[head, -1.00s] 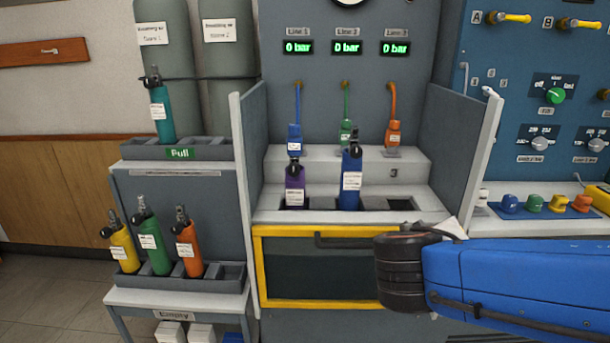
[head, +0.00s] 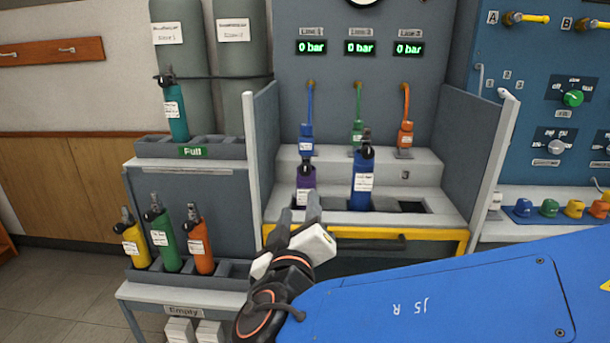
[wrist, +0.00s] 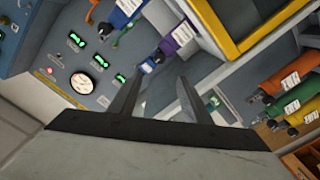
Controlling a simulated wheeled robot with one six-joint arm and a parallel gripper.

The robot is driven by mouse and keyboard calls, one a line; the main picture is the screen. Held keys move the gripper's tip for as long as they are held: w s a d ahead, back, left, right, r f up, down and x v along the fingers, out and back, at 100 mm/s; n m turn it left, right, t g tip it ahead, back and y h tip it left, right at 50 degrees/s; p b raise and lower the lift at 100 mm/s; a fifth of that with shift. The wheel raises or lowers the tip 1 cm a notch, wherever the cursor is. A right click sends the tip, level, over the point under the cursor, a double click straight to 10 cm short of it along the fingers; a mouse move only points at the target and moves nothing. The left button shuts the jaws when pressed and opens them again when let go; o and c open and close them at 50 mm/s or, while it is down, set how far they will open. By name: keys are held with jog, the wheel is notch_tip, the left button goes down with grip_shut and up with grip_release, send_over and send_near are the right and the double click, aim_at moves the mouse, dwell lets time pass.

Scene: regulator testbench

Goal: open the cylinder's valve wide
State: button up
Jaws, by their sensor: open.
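A purple cylinder (head: 305,185) stands in the left slot of the bench in the head view, its lower part partly hidden by my gripper. A taller blue cylinder (head: 362,182) stands upright in the middle slot. Each has a dark valve on top; how far either valve is turned cannot be seen. My gripper (head: 303,208) is open and empty, in front of the purple cylinder and apparently nearer the camera. In the wrist view my gripper (wrist: 155,98) points towards the bench, with the purple cylinder (wrist: 182,34) beyond the fingers and the blue cylinder (wrist: 127,8) above.
Blue, green and orange hose connectors (head: 405,134) hang behind the cylinders; the displays (head: 360,47) read 0 bar. Grey side panels (head: 478,143) flank the bench. A teal cylinder (head: 176,115) stands in the Full rack. Yellow, green and orange cylinders (head: 201,245) stand in the Empty rack.

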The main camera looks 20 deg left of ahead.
aim_at(306, 172)
jog(key=x, duration=1.6)
jog(key=shift+f, duration=0.1)
jog(key=shift+d, duration=0.1)
jog(key=c, duration=1.1)
jog(key=shift+o, duration=0.2)
